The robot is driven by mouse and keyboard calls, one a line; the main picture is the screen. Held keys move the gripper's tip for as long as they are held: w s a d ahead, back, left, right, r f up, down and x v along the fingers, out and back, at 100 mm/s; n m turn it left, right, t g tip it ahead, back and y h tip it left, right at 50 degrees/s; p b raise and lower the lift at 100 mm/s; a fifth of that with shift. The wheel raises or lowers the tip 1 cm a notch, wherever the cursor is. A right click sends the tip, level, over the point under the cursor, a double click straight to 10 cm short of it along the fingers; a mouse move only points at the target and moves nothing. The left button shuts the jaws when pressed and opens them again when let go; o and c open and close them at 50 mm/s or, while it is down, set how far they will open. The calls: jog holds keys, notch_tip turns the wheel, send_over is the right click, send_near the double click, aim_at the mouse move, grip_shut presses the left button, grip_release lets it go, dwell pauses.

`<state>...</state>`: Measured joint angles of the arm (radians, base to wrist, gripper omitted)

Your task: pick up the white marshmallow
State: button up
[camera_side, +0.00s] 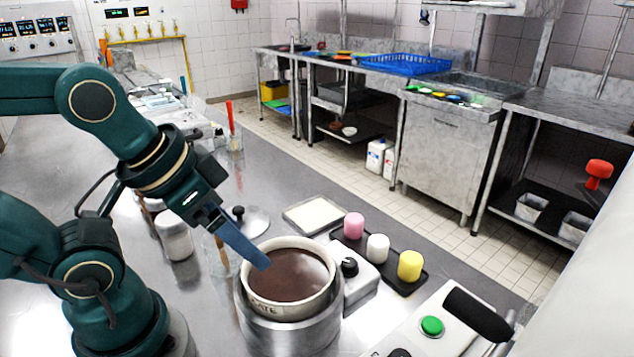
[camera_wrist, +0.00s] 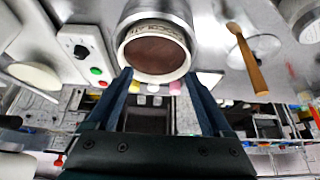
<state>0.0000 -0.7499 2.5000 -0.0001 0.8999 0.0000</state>
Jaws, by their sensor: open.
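The white marshmallow (camera_side: 377,248) stands on a dark tray (camera_side: 418,283), between a pink marshmallow (camera_side: 353,226) and a yellow marshmallow (camera_side: 410,266). In the wrist view the white marshmallow (camera_wrist: 153,88) is small, between the fingers and just beyond the pot's rim. My gripper (camera_side: 262,262) is over the left side of the chocolate pot in the side view, apart from the marshmallows. In the wrist view my gripper (camera_wrist: 157,76) shows two blue fingers spread wide, with nothing held.
The chocolate pot (camera_side: 262,309) sits between my gripper and the tray. A black-knobbed box (camera_side: 358,287) stands between pot and tray. A pale slab in a shallow tray (camera_side: 313,214) lies behind. A green-button panel (camera_side: 420,330) is at front right; a white jar (camera_side: 175,236) stands left.

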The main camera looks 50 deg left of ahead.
dwell(0.3)
jog(key=w+r+n+t, duration=0.2)
jog(key=w+r+n, duration=0.1)
jog(key=w+r, duration=0.3)
jog(key=n+g+y, duration=0.1)
jog(key=n+g, duration=0.1)
send_over(378, 241)
jog(key=s, duration=0.1)
notch_tip(378, 241, down, 12)
jog(key=shift+r, duration=0.15)
jog(key=shift+g, duration=0.6)
jog(key=f, duration=0.4)
jog(key=shift+s+d+f, duration=0.15)
jog(key=shift+s, duration=0.05)
jog(key=shift+x, duration=2.5)
jog(key=c, duration=0.9)
